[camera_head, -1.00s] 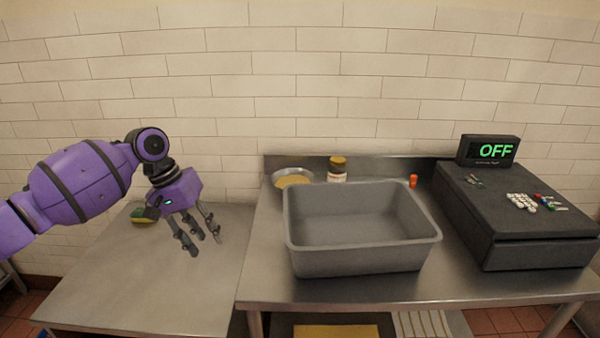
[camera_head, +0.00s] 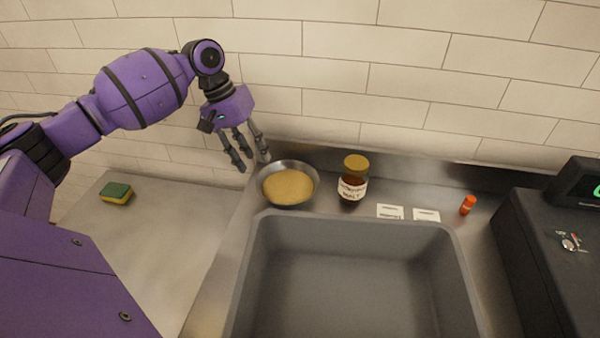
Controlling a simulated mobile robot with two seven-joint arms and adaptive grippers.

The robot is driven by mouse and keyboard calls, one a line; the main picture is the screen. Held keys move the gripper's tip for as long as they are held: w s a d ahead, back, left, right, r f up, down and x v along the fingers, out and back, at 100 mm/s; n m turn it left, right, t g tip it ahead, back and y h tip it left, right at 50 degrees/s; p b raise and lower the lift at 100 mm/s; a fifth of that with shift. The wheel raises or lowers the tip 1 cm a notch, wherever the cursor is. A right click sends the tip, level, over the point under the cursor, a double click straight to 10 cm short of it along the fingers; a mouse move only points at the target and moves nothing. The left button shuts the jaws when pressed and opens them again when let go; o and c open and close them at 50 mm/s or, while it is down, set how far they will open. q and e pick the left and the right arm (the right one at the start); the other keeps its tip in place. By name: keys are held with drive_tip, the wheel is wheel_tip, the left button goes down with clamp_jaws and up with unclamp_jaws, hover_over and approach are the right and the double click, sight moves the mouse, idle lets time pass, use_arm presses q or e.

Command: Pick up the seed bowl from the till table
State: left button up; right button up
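The seed bowl (camera_head: 288,186) is a round metal bowl filled with tan seeds. It stands upright at the back left corner of the till table (camera_head: 212,300), behind the grey bin. My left gripper (camera_head: 246,165) is just left of the bowl and above its level, with its fingers pointing down. Its fingers are spread and nothing is between them. One fingertip appears close to the bowl's far left rim; I cannot tell whether it touches. My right gripper is not in view.
A large empty grey bin (camera_head: 350,300) stands just in front of the bowl. A labelled jar (camera_head: 353,180) is right of the bowl, with white cards (camera_head: 391,211), an orange bottle (camera_head: 468,205) and the black till (camera_head: 548,265) beyond. A sponge (camera_head: 116,193) lies on the left table.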

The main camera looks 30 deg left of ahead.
sight(265, 185)
use_arm(q)
drive_tip(key=f, duration=0.1)
drive_tip(key=d+f, duration=0.1)
drive_tip(key=shift+s+f, duration=0.35)
drive_tip(key=x, duration=0.4)
drive_tip(key=shift+s+f, duration=0.15)
drive_tip(key=shift+f, duration=0.2)
clamp_jaws()
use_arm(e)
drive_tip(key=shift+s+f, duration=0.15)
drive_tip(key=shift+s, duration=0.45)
